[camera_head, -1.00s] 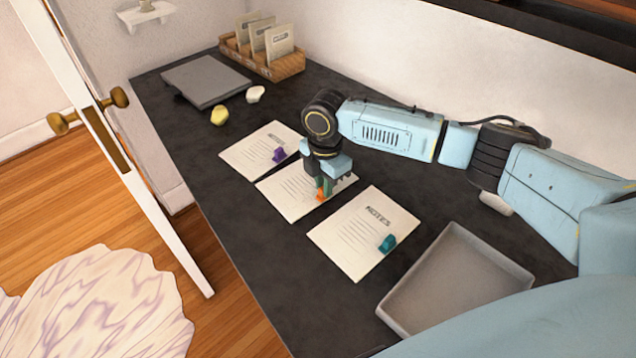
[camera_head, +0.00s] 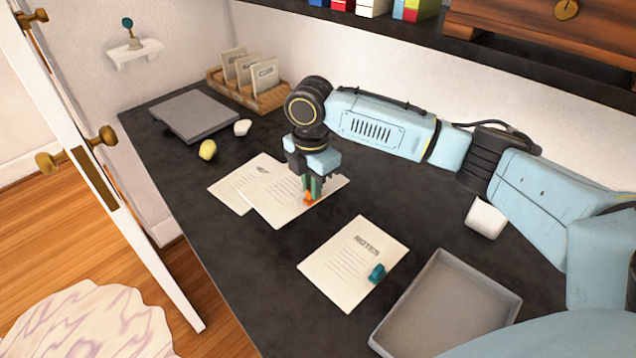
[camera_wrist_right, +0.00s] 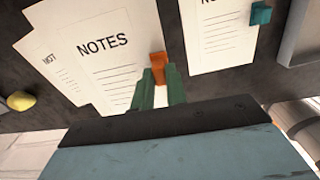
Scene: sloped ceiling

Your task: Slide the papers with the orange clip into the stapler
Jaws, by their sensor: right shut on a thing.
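The papers with the orange clip (camera_head: 285,192) lie on the dark desk, overlapping the papers to their left (camera_head: 232,190). They also show in the right wrist view (camera_wrist_right: 95,50), headed "NOTES". The orange clip (camera_head: 307,198) is at their right edge. My right gripper (camera_head: 312,188) points down there and is shut on the orange clip, which shows between the green fingertips in the right wrist view (camera_wrist_right: 158,65). I cannot pick out a stapler for certain. My left gripper is not in view.
Papers with a teal clip (camera_head: 350,262) lie nearer, beside a grey tray (camera_head: 435,262). A flat grey object (camera_head: 195,112), a yellow item (camera_head: 207,150), a small white item (camera_head: 243,127) and a wooden card rack (camera_head: 270,102) are farther back. A white block (camera_head: 486,217) sits under my right arm.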

